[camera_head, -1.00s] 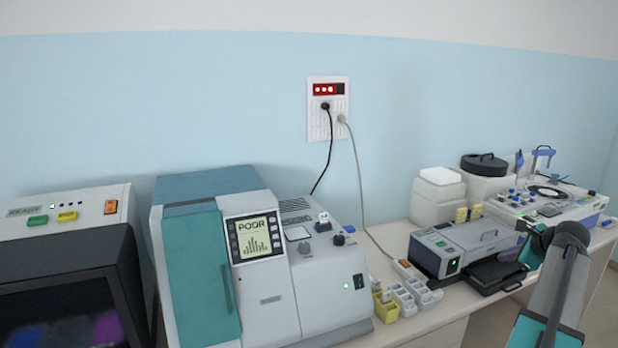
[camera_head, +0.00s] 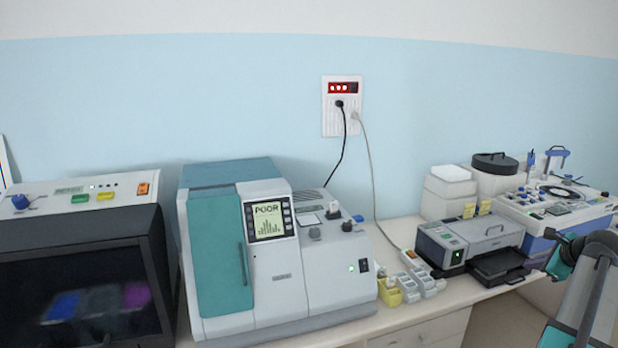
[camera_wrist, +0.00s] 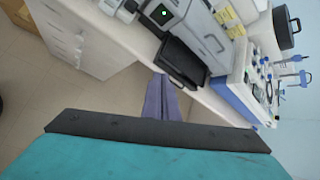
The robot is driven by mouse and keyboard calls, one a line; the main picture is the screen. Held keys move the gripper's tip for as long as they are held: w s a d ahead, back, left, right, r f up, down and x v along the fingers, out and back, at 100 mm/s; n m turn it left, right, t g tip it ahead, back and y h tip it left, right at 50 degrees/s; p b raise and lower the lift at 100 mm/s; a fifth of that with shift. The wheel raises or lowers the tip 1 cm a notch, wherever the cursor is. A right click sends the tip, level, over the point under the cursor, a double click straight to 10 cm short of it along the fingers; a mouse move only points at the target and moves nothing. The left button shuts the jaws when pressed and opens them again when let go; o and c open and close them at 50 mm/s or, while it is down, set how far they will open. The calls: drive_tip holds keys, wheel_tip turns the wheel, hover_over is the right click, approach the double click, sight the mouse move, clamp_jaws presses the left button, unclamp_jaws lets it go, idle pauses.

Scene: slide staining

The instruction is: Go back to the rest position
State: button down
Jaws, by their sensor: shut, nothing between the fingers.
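My gripper (camera_wrist: 165,100) shows in the wrist view as two grey-purple fingers closed together, with nothing between them. It is in the air in front of the bench, with the floor and the bench edge behind it. In the head view my arm comes in at the lower right corner, and the gripper itself cannot be made out there.
A teal and grey machine (camera_head: 222,255) with a "POOR" screen stands mid-bench. A dark-windowed machine (camera_head: 80,240) is at left. A printer-like device (camera_head: 485,232) and a blue-white instrument (camera_head: 590,212) stand at right. Small yellow and white holders (camera_head: 408,287) sit between.

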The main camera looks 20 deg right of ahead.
drive_tip(key=w+a+f+n+g+y+b, duration=0.1)
drive_tip(key=w+a+f+n+y, duration=0.3)
drive_tip(key=a+f, duration=0.7)
drive_tip(key=w+a+f+n+g+b, duration=0.1)
drive_tip(key=w+a+f+n+b, duration=0.15)
drive_tip(key=w+a+f, duration=0.7)
drive_tip(key=s+a+f+n+g+y+b, duration=0.15)
drive_tip(key=a+f+n, duration=0.25)
drive_tip(key=a+f, duration=0.65)
drive_tip(key=s+a+f+n+g, duration=0.2)
drive_tip(key=a+f+n+g, duration=0.15)
drive_tip(key=a+f, duration=0.75)
drive_tip(key=s+a+f+n+g+b, duration=0.15)
drive_tip(key=s+a+f+n, duration=0.25)
drive_tip(key=s+a+f, duration=0.4)
drive_tip(key=s+a+f+n+g+b, duration=0.1)
drive_tip(key=s+a+f+n+g, duration=0.2)
drive_tip(key=a+f, duration=0.55)
drive_tip(key=s+a+f+n+g+h+b, duration=0.1)
drive_tip(key=s+a+f+n, duration=0.2)
drive_tip(key=s, duration=0.6)
drive_tip(key=s+a+f+n+g+h+b, duration=0.1)
drive_tip(key=s+a+f+n+g, duration=0.1)
drive_tip(key=s+a+f+n, duration=0.2)
drive_tip(key=s+a+n, duration=0.3)
drive_tip(key=s, duration=0.2)
drive_tip(key=shift+s+a, duration=0.15)
drive_tip(key=shift+a, duration=0.15)
